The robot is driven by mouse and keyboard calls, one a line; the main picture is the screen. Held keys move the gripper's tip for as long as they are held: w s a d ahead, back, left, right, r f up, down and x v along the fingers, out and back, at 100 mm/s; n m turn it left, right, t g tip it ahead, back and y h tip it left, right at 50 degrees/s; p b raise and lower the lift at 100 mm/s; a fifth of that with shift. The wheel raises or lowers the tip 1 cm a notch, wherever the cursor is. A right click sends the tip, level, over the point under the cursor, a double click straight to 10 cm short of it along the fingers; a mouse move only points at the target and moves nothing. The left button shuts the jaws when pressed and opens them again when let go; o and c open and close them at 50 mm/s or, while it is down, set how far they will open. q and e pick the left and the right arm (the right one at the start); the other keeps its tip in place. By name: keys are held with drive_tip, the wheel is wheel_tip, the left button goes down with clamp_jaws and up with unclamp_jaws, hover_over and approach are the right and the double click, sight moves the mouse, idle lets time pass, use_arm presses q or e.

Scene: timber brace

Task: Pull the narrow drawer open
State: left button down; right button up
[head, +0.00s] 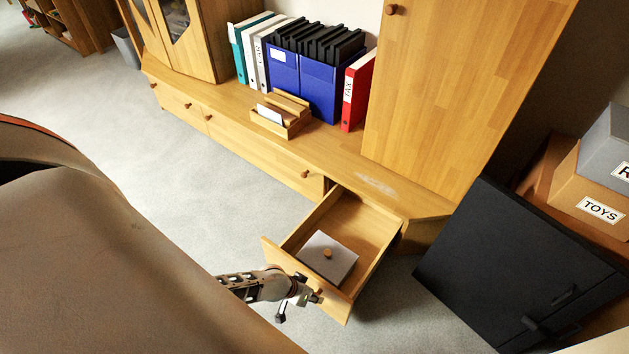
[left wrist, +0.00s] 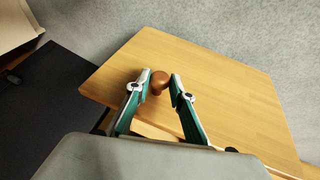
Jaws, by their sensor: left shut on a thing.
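The narrow drawer (head: 370,245) of the low wooden cabinet stands pulled well out, its inside in plain view. A pale square thing with a small round wooden piece on top lies in it. The drawer front (left wrist: 225,95) fills much of the left wrist view, with its round brown knob (left wrist: 160,80) between my fingertips. My left gripper (head: 312,296) is at the outer face of the drawer front, shut on the knob; it also shows in the left wrist view (left wrist: 160,88). My right gripper is in neither view.
A black cabinet (head: 515,265) stands right of the drawer, with boxes (head: 590,185) beyond it. Binders (head: 357,90), blue file holders (head: 318,88) and a wooden desk tray (head: 283,113) stand on the cabinet top. Grey floor left of the drawer is clear.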

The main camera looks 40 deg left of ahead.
use_arm(q)
drive_tip(key=shift+s+d+f, duration=0.1)
drive_tip(key=shift+s+f, duration=0.05)
drive_tip(key=shift+s, duration=0.05)
drive_tip(key=c, duration=1.8)
unclamp_jaws()
drive_tip(key=shift+o, duration=0.2)
drive_tip(key=shift+w, duration=0.1)
drive_tip(key=v, duration=1.2)
